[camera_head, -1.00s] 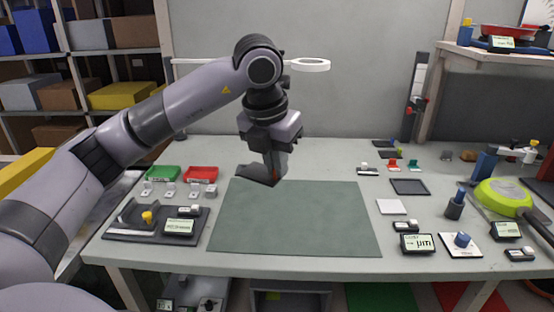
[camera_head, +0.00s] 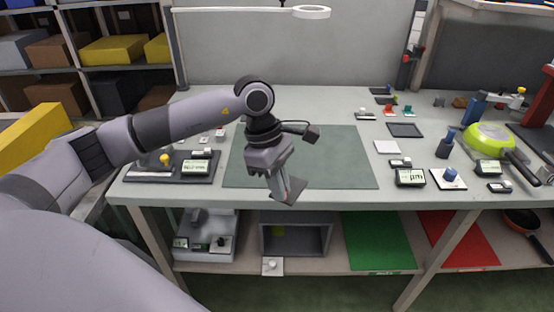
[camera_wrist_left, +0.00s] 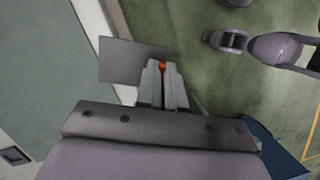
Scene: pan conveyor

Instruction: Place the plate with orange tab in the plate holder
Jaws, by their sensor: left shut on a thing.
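The plate with the orange tab (camera_head: 293,190) is a thin dark grey square. My left gripper (camera_head: 280,190) is shut on its tab and holds it, tilted in the head view, over the front edge of the workbench. In the left wrist view the plate (camera_wrist_left: 128,62) sticks out to the left of the closed fingertips (camera_wrist_left: 161,72), with a bit of orange tab (camera_wrist_left: 162,65) between them. I cannot tell for certain which fixture is the plate holder. My right gripper is not in view.
A green mat (camera_head: 330,150) covers the bench middle. A dark fixture with a yellow knob (camera_head: 165,159) stands left. On the lower shelf are a grey device (camera_head: 205,228), an open-fronted grey box (camera_head: 296,222) and a green sheet (camera_head: 378,240). Small instruments crowd the bench's right side.

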